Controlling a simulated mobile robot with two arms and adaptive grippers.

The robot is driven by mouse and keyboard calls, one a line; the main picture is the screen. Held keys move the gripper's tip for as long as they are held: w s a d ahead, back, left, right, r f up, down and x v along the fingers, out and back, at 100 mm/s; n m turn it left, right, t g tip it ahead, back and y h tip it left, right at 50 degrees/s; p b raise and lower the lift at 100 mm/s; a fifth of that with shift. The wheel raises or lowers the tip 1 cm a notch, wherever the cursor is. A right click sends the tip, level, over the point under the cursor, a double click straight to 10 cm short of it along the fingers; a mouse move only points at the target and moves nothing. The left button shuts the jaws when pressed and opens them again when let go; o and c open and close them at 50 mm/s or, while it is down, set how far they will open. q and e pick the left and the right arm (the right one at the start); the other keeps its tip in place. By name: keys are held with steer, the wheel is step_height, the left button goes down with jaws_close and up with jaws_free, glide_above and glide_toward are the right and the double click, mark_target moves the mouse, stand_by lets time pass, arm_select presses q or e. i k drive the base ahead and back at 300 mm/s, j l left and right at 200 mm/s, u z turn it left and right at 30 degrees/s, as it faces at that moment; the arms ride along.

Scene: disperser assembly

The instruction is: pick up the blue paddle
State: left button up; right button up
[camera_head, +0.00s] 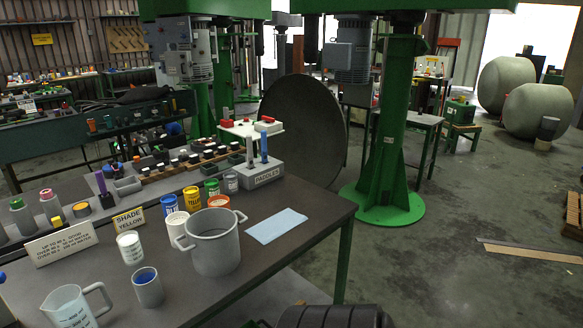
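A grey paddle holder (271,171) labelled PADDLES stands near the back right of the dark workbench. Neither of my grippers shows in the head view, and nothing touches the handles.
A grey two-handled pot (214,248) stands in front of the holder, with a light blue cloth (276,226) to its right. A green machine column (389,150) rises behind the bench.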

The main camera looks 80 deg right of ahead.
mark_target(264, 138)
steer(key=z, duration=2.25)
